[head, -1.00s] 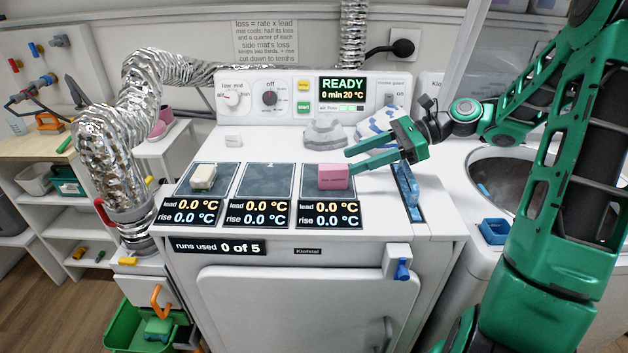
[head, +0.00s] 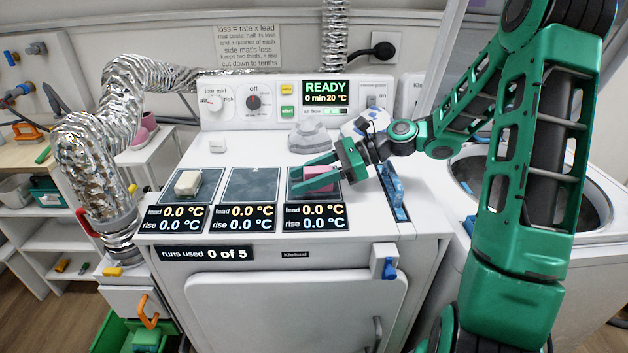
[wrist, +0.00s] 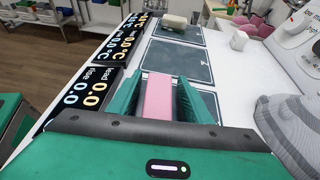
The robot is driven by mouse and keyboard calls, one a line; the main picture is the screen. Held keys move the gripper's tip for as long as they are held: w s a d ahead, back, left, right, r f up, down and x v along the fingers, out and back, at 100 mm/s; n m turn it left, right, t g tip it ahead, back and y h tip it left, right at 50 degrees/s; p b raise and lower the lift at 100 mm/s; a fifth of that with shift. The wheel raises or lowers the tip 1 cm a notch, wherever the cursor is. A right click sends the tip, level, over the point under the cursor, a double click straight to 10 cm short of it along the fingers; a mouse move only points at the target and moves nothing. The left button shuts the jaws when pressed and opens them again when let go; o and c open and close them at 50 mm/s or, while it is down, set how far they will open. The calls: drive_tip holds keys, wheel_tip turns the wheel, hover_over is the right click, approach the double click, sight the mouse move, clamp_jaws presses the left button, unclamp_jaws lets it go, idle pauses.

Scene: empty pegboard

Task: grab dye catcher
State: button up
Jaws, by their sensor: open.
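A pink block (head: 322,173) lies on the right-hand dark mat on top of the white machine. A small label on it is too blurred to read; I cannot tell for sure that it is the dye catcher. My green gripper (head: 299,178) is open, with its fingers low over that mat. In the wrist view the pink block (wrist: 158,98) lies between the two fingers (wrist: 160,82), one on each side. Only narrow gaps show, and I cannot tell whether either finger touches it. In the head view the fingers hide part of the block.
A cream block (head: 187,183) lies on the left mat; the middle mat (head: 252,185) is empty. A grey rounded object (head: 307,138) and a blue-and-white cloth (head: 362,125) sit behind the gripper. A blue strip in a slot (head: 393,190) lies to the right.

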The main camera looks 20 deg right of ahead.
drive_tip(key=shift+a+f, duration=0.15)
drive_tip(key=shift+a, duration=0.25)
drive_tip(key=shift+w, duration=0.1)
drive_tip(key=c, duration=1.1)
